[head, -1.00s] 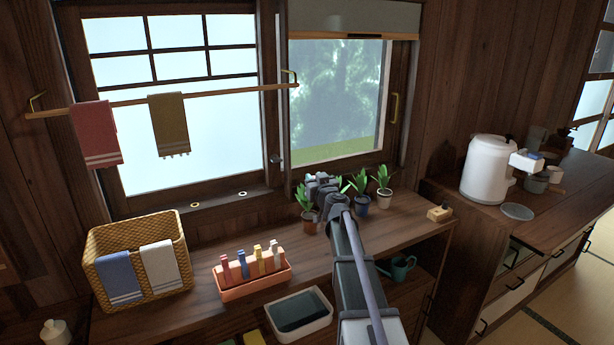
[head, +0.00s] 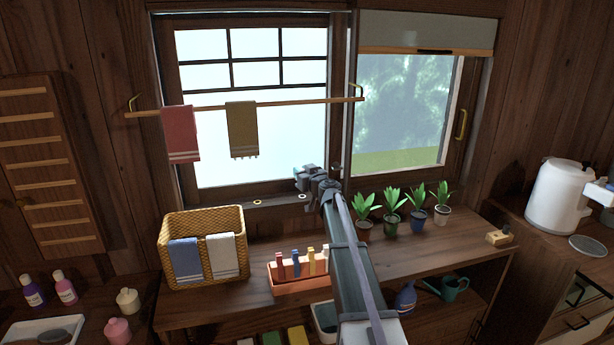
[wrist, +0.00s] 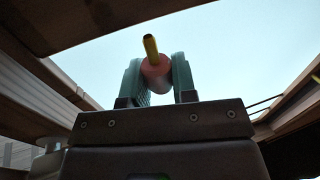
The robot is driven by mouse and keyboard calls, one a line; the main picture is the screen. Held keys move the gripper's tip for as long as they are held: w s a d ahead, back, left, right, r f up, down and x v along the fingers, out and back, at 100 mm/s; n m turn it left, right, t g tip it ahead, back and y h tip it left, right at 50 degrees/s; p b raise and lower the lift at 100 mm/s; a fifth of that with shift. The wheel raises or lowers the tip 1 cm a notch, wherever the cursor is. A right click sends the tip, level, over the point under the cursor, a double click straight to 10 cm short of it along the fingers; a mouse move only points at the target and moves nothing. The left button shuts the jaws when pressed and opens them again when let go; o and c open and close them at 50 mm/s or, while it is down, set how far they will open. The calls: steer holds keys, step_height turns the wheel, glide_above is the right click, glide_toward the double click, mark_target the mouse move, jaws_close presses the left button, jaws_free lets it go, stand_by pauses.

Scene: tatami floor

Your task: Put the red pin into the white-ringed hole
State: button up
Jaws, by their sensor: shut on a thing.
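My gripper (head: 302,178) is in front of the window, above the sill and close to the white-ringed hole (head: 303,196). In the wrist view my gripper (wrist: 158,80) has its two green fingers shut on the red pin (wrist: 155,70). The pin's reddish round body sits between the fingers, and a thinner yellow end sticks out beyond them, pointing up in that view. In the head view the pin is too small to make out. The white-ringed hole is in the sill, right of a yellow-ringed hole (head: 258,202). The pin is apart from the sill.
Below stand a wicker basket (head: 165,245) with cloths and an orange box (head: 300,288) with several coloured pegs. Several potted plants (head: 392,222) stand to the right of my arm. A towel rail (head: 295,105) crosses the window above my gripper.

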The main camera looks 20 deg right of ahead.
steer(key=shift+f+b, duration=2.15)
steer(key=shift+f, duration=0.05)
steer(key=shift+s+f+b, duration=0.1)
steer(key=shift+f+b, duration=0.3)
steer(key=shift+f+b, duration=0.35)
steer(key=shift+f+b, duration=0.65)
steer(key=shift+b, duration=0.05)
stand_by(0.5)
steer(key=shift+s, duration=0.1)
steer(key=o, duration=1.5)
steer(key=shift+s, duration=0.1)
steer(key=shift+c, duration=0.2)
